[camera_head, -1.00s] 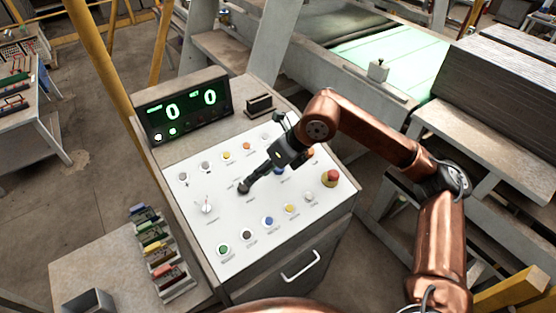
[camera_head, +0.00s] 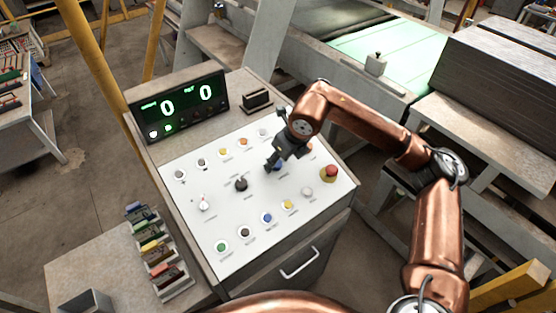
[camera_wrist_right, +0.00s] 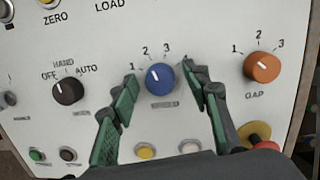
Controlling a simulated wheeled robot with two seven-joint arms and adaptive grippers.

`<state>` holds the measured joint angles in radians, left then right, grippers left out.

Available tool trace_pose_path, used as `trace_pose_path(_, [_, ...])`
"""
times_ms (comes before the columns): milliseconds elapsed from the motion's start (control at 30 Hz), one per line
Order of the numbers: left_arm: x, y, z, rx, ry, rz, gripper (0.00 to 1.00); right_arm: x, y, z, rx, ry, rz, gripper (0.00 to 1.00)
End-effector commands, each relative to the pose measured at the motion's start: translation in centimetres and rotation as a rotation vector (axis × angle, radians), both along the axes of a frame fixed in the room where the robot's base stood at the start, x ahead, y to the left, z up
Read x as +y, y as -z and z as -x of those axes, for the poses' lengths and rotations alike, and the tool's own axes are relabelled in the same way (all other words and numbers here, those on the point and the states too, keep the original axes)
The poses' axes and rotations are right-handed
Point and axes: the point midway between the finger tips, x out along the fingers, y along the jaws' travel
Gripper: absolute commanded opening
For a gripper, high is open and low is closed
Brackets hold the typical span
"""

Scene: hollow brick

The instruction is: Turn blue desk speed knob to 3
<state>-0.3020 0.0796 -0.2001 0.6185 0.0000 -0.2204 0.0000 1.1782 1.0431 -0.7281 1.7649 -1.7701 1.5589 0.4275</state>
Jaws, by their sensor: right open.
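The blue knob (camera_wrist_right: 160,79) is on the white panel, with 1, 2 and 3 printed around its top. Its white mark points up and left, on the side of 1 and 2 and away from 3. My right gripper (camera_wrist_right: 161,83) is open, with one green-padded finger on each side of the knob. I cannot tell whether either finger touches it. In the head view the right gripper (camera_head: 272,166) is over the panel's middle right and partly hides the blue knob. My left gripper is not in view.
A black knob (camera_wrist_right: 68,91) is left of the blue one, and an orange knob (camera_wrist_right: 262,67) is right. A red mushroom button (camera_head: 330,172) is at the panel's right. Push buttons line the front. A display (camera_head: 181,105) stands behind the panel.

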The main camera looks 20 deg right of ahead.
Motion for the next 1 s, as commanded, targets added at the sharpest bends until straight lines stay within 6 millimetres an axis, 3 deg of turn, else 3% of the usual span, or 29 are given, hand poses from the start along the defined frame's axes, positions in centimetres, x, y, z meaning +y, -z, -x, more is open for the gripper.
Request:
trace_pose_path(200, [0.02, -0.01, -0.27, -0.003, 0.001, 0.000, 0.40, 0.03, 0.01, -0.01, 0.000, 0.000, 0.000, 0.42])
trace_pose_path(800, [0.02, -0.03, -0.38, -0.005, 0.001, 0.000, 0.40, 0.00, -0.01, 0.00, 0.000, 0.000, 0.000, 0.02])
trace_pose_path(1000, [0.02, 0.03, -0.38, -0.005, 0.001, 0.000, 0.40, 0.00, -0.02, -0.02, 0.001, 0.016, -0.005, 0.02])
